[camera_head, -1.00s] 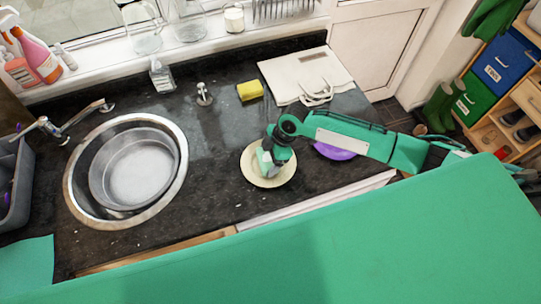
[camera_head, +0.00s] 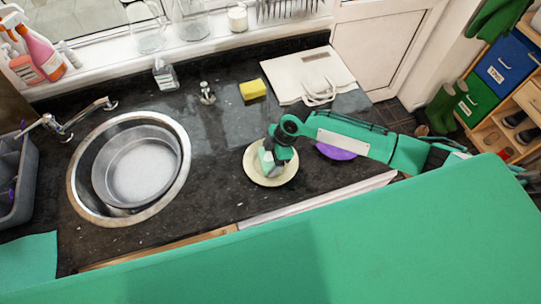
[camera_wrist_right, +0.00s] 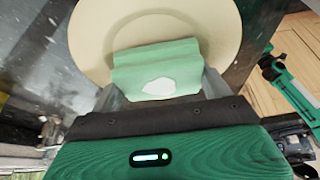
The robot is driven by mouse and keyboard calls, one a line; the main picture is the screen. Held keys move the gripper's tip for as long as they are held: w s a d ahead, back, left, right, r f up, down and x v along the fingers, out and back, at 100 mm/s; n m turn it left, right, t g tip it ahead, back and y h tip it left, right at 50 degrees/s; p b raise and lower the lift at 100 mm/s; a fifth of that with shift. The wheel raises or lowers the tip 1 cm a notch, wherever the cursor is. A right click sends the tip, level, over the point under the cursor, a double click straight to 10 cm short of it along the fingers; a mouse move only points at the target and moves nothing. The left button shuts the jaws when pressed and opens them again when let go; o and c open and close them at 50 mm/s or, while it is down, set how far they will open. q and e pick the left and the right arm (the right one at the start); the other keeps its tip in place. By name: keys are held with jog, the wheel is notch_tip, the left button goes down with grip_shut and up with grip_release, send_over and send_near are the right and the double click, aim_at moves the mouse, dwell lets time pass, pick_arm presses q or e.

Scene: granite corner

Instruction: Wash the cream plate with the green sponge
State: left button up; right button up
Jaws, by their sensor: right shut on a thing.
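The cream plate (camera_head: 257,177) lies on the dark granite counter, right of the sink; the right wrist view shows it too (camera_wrist_right: 92,28). My right gripper (camera_head: 268,165) is over the plate, shut on the green sponge (camera_wrist_right: 155,60). The sponge is pale green with a white patch on its face, and it sits between the fingers over the plate; whether it touches the plate is hard to tell. My gripper hides part of the plate in the head view. My left gripper is not in view.
A round sink (camera_head: 75,190) holds a metal basin (camera_head: 140,170) with suds. A yellow sponge (camera_head: 252,90) and a cream bag (camera_head: 300,72) lie behind the plate. A purple item (camera_head: 335,152) lies partly under my right arm. A grey rack (camera_head: 15,190) stands far left.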

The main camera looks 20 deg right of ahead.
jog(key=shift+d, duration=0.65)
jog(key=shift+a, duration=0.9)
jog(key=shift+d, duration=0.9)
jog(key=shift+a+r+p, duration=0.1)
jog(key=shift+a+p, duration=0.3)
jog(key=shift+a, duration=0.5)
jog(key=shift+d, duration=0.95)
